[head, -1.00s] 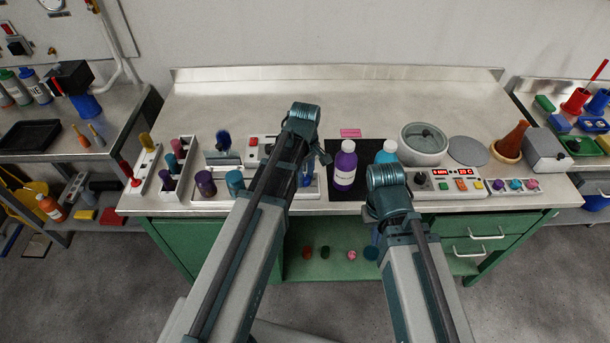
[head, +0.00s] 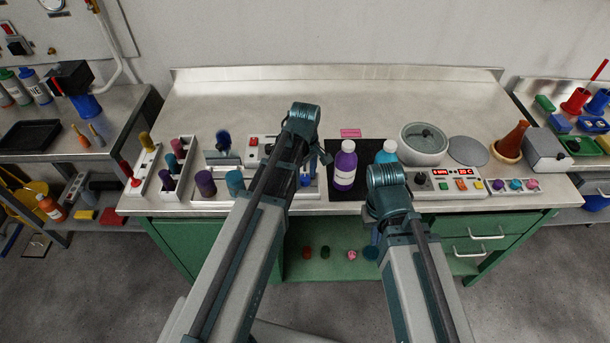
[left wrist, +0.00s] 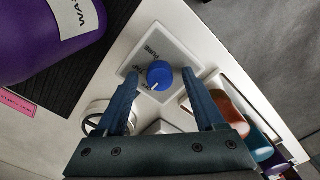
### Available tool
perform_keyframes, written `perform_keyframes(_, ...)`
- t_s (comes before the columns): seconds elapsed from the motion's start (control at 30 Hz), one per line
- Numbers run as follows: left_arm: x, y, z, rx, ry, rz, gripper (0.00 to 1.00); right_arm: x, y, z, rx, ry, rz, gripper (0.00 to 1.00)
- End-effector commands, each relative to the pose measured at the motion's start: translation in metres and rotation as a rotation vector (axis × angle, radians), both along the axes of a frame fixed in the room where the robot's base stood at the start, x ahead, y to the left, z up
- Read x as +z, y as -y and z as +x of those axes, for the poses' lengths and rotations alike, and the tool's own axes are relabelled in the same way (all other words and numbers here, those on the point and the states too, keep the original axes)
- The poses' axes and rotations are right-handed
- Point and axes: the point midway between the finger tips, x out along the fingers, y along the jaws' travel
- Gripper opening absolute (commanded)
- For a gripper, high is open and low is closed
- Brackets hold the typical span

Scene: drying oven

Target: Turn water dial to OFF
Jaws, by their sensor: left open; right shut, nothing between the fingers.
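The water dial (left wrist: 159,74) is a round blue knob on a pale square plate (left wrist: 178,50) in the left wrist view. Its white mark points down and left in that picture. Lettering on the plate seems to include "PURE"; the rest is too small to read surely. My left gripper (left wrist: 161,76) is open, one finger on each side of the dial; I cannot tell whether they touch it.
A purple bottle (head: 345,168) and a cyan-capped bottle (head: 387,152) stand on a black mat beside my left gripper. A rack with coloured caps (head: 205,183) is on the left. A control box with a red display (head: 450,183) is on the right. The bench's back is clear.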

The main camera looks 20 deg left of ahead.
Motion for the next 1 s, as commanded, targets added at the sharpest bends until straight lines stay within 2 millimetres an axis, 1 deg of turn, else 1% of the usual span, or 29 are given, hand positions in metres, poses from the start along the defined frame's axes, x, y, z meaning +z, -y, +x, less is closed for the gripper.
perform_keyframes(0.17,0.003,0.0,0.0,0.0,0.0,0.0,0.71,0.003,0.0,0.0,0.0,0.0,0.0,0.0)
perform_keyframes(0.37,0.018,0.0,0.0,0.0,0.0,0.0,0.71,0.018,0.0,0.0,0.0,0.0,0.0,0.0)
perform_keyframes(0.57,0.044,0.0,0.0,0.0,0.0,0.0,0.71,0.044,0.0,0.0,0.0,0.0,0.0,0.0)
perform_keyframes(1.0,0.112,0.0,0.0,0.0,0.0,0.0,0.71,0.112,0.0,0.0,0.002,0.0,0.0,0.0)
